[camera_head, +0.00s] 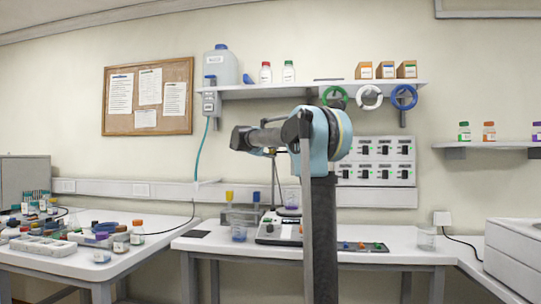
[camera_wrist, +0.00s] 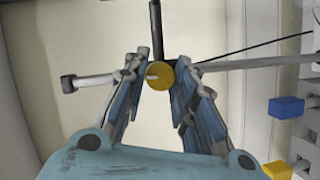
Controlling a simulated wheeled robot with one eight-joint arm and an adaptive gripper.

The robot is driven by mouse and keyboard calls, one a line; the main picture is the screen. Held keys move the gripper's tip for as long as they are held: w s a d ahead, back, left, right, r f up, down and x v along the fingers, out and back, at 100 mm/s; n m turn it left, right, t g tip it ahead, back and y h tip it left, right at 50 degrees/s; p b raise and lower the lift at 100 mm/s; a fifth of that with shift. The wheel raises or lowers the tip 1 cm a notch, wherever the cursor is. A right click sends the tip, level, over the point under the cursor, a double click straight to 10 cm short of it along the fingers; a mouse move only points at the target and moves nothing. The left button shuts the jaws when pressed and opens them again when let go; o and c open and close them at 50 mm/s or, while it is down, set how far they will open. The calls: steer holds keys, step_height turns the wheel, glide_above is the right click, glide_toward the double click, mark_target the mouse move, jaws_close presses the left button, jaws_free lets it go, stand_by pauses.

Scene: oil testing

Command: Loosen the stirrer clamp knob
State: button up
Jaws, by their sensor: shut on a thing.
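In the wrist view a round yellow knob (camera_wrist: 159,77) with a small white mark sits between the fingertips of my gripper (camera_wrist: 156,69). The two fingers are shut on the knob, one on each side. A dark rod (camera_wrist: 156,22) runs up from behind the knob, and a grey horizontal rod (camera_wrist: 255,63) extends to the right. A rod with a capped end (camera_wrist: 70,83) sticks out to the left. In the head view a thin stand rod (camera_head: 273,182) rises near the hotplate-like device (camera_head: 278,229).
In the wrist view a blue block (camera_wrist: 286,107) and a yellow block (camera_wrist: 277,171) are at the right. A wall shelf (camera_head: 265,92) holds bottles and boxes. The left table (camera_head: 150,251) is cluttered.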

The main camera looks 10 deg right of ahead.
steer(key=shift+a+n+h, duration=0.2)
steer(key=shift+n+h, duration=0.1)
steer(key=shift+n, duration=0.2)
stand_by(0.3)
steer(key=o, duration=1)
steer(key=shift+o, duration=0.2)
steer(key=v, duration=1.1)
steer(key=shift+s+a+f, duration=0.15)
steer(key=shift+s+a, duration=0.1)
steer(key=shift+s, duration=0.05)
